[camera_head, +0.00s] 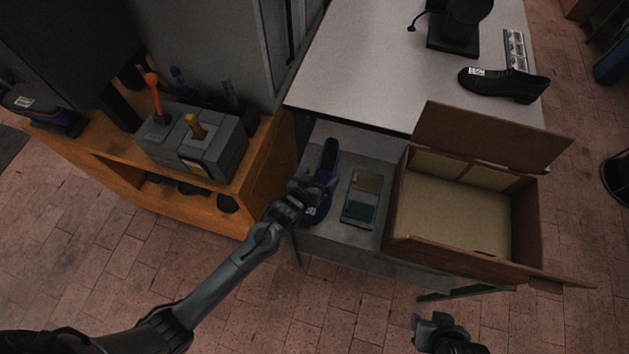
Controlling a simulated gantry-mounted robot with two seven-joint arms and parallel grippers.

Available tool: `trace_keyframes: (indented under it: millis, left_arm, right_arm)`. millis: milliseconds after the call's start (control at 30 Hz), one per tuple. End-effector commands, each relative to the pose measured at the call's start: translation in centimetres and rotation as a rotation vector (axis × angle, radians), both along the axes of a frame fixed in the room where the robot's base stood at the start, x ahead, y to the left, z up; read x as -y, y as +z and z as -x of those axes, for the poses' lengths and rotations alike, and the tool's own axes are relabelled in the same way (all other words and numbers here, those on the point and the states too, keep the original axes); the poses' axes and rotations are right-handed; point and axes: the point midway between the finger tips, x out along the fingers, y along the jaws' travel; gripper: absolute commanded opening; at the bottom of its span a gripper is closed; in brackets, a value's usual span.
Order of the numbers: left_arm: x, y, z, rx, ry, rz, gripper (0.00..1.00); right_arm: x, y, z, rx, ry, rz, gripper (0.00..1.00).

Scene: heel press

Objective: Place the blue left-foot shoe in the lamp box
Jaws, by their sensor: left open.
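The blue shoe (327,163) lies on a grey bench top left of the box. My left gripper (312,196) is over the shoe and hides its middle. The gripper is open, and I cannot tell whether its fingers touch the shoe. The open brown box (396,218) stands to the right with its flaps raised or folded out, and its visible inside is empty. I take it to be the lamp box. My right gripper (432,326) is at the bottom edge, away from everything, and its jaws are unclear.
A small case with a green part (361,200) lies between shoe and box. A black shoe (503,84) and a dark device (456,28) stand on the white table (350,75). A wooden cabinet (256,178) carries a grey block with handles (192,140). Another dark shoe (43,114) lies far left.

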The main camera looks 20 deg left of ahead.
Motion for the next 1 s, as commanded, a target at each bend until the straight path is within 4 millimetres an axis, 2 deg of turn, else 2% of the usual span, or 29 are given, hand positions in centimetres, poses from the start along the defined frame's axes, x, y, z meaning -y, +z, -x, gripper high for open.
trace_keyframes:
  millis: [167, 700, 1000]
  left_arm:
    - [-0.2, 0.7, 1.1, -0.001, 0.000, 0.000, 0.94]
    - [-1.5, 5.0, 8.8, -0.001, 0.000, 0.000, 0.94]
    - [-1.9, 5.9, 10.7, -0.019, -0.001, -0.008, 0.94]
  right_arm:
    - [0.1, 0.3, 0.0, 0.000, 0.003, 0.004, 0.43]
    - [0.0, 1.3, 0.0, 0.000, 0.001, 0.000, 0.43]
    - [-0.1, 1.4, 0.0, -0.001, -0.004, -0.005, 0.43]
